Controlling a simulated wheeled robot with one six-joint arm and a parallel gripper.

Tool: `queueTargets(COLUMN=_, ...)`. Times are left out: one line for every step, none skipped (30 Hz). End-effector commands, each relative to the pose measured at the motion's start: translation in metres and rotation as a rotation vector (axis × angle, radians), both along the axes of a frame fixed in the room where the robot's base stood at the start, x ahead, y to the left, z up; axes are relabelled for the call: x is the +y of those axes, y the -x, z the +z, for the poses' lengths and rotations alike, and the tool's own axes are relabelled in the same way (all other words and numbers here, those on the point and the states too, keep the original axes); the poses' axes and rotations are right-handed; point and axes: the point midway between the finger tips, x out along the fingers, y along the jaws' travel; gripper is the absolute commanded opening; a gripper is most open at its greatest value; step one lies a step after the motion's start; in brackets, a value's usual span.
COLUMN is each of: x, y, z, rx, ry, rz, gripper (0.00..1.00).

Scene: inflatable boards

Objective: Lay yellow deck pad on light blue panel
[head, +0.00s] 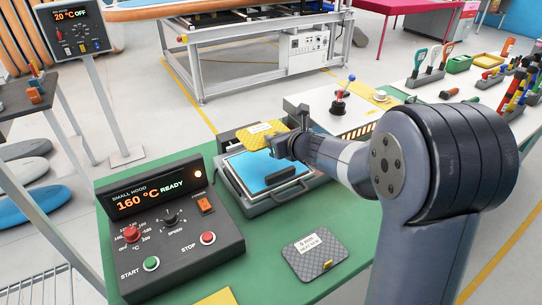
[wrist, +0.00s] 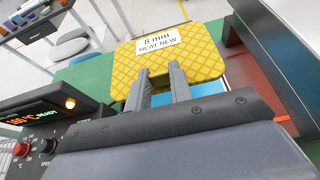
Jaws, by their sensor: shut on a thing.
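The yellow deck pad (head: 256,133) has a diamond pattern and a white label; in the wrist view the pad (wrist: 195,64) reads "8 mm HEAT NEW". My gripper (head: 290,147) is shut on the pad's near edge. Its two grey fingers (wrist: 161,84) show in the wrist view. The pad is held above the far side of the light blue panel (head: 262,172). The panel lies in a grey frame on the green table. My gripper and wrist hide part of the panel's right side. In the wrist view only slivers of blue show below the pad.
The control box (head: 172,222) reading "160 °C READY" stands left of the panel. A grey patterned pad (head: 314,252) with a label lies on the green table (head: 262,262) in front. Another yellow piece (head: 218,297) lies at the table's front edge. A white machine (head: 335,108) with a lever stands behind.

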Motion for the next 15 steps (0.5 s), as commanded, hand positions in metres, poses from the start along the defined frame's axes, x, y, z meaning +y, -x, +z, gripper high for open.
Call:
queueTargets(x=0.004, y=0.000, z=-0.004, rx=0.001, ry=0.000, rz=0.003, gripper=0.00)
queueTargets(x=0.005, y=0.000, z=-0.008, rx=0.002, ry=-0.001, rz=0.003, gripper=0.00)
queueTargets(x=0.005, y=0.000, z=-0.016, rx=0.004, ry=-0.002, rz=0.003, gripper=0.00)
queueTargets(x=0.005, y=0.000, z=-0.022, rx=0.004, ry=-0.002, rz=0.003, gripper=0.00)
queueTargets(x=0.005, y=0.000, z=-0.029, rx=0.004, ry=-0.001, rz=0.003, gripper=0.00)
queueTargets(x=0.005, y=0.000, z=-0.037, rx=0.006, ry=-0.001, rz=0.003, gripper=0.00)
queueTargets(x=0.005, y=0.000, z=-0.042, rx=0.005, ry=-0.003, rz=0.002, gripper=0.00)
queueTargets(x=0.005, y=0.000, z=-0.047, rx=0.005, ry=-0.002, rz=0.002, gripper=0.00)
queueTargets(x=0.005, y=0.000, z=-0.053, rx=0.004, ry=-0.001, rz=0.002, gripper=0.00)
queueTargets(x=0.005, y=0.000, z=-0.056, rx=0.004, ry=-0.002, rz=0.002, gripper=0.00)
queueTargets(x=0.005, y=0.000, z=-0.058, rx=0.003, ry=-0.002, rz=0.003, gripper=0.00)
queueTargets(x=0.005, y=0.000, z=-0.060, rx=0.001, ry=-0.002, rz=0.003, gripper=0.00)
queueTargets(x=0.005, y=0.000, z=-0.062, rx=0.001, ry=-0.002, rz=0.003, gripper=0.00)
queueTargets(x=0.005, y=0.000, z=-0.065, rx=0.002, ry=-0.001, rz=0.002, gripper=0.00)
queueTargets(x=0.005, y=0.000, z=-0.071, rx=0.003, ry=-0.001, rz=0.002, gripper=0.00)
